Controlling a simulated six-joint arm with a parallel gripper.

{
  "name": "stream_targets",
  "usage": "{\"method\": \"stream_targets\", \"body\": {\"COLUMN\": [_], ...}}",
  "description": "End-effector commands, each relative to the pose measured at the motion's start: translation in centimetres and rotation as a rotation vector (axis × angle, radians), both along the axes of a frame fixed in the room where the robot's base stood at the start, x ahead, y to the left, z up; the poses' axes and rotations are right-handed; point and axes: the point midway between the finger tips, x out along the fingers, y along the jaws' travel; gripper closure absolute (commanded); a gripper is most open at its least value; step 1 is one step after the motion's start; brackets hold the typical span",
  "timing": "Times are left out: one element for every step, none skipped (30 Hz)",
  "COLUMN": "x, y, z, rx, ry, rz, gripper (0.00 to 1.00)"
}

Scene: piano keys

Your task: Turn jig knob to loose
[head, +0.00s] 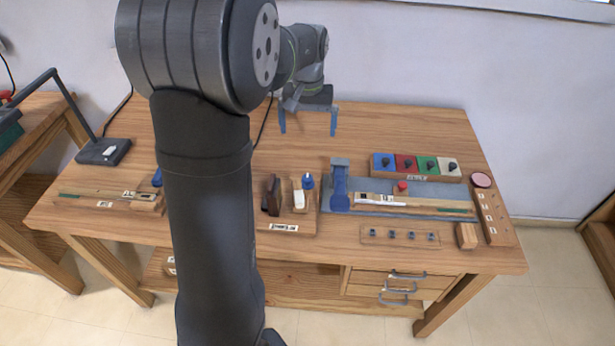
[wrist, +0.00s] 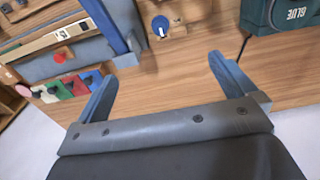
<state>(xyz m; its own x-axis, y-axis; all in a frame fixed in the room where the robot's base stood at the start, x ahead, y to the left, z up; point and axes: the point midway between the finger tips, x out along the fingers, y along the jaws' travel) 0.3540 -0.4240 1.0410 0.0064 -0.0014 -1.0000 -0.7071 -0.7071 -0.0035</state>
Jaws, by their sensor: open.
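My gripper (head: 308,124) is open and empty above the back of the workbench. Its two blue fingers also show in the wrist view (wrist: 162,68), with bare wood between them. A blue round knob (head: 308,181) stands beside a white block on a small wooden base, in front of my gripper and apart from it. In the wrist view a blue knob (wrist: 160,25) has a white pointer mark. The grey-blue jig (head: 365,208) lies right of it, with a blue upright clamp (head: 340,185) and a red knob (head: 403,186). I cannot read any loose marking.
A row of coloured panels with black knobs (head: 416,165) stands behind the jig. A pegged wooden strip (head: 400,235) lies in front. A black-based lamp (head: 104,152) stands at the left. The bench's back is clear.

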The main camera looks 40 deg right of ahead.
Motion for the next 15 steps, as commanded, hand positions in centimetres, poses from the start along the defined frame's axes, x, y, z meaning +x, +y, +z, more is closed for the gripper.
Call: {"method": "stream_targets", "body": {"x": [-0.01, -0.02, -0.01, -0.02, -0.03, -0.03, -0.03, -0.03, -0.03, -0.03, -0.03, -0.03, -0.03, -0.03, -0.03], "y": [-0.01, 0.00, 0.01, 0.02, 0.02, 0.02, 0.02, 0.02, 0.02, 0.02, 0.02, 0.02, 0.02, 0.02, 0.02], "z": [0.44, 0.60, 0.76, 0.84, 0.89, 0.92, 0.92, 0.91, 0.91, 0.90, 0.90, 0.90, 0.89, 0.89, 0.89], "rx": [-0.001, -0.001, 0.000, 0.000, 0.000, 0.001, 0.001, 0.001, 0.001, 0.001, 0.001, 0.001, 0.001, 0.001, 0.001], "ry": [-0.001, -0.001, 0.000, 0.000, 0.000, 0.001, 0.001, 0.001, 0.001, 0.001, 0.001, 0.001, 0.001, 0.001, 0.001], "rz": [0.000, 0.000, 0.000, 0.000, 0.000, 0.000, 0.000, 0.000, 0.000, 0.000, 0.000, 0.000, 0.000, 0.000, 0.000], "gripper": [0.00, 0.00, 0.00, 0.00, 0.00, 0.00, 0.00, 0.00, 0.00, 0.00, 0.00, 0.06, 0.12, 0.18, 0.26]}}
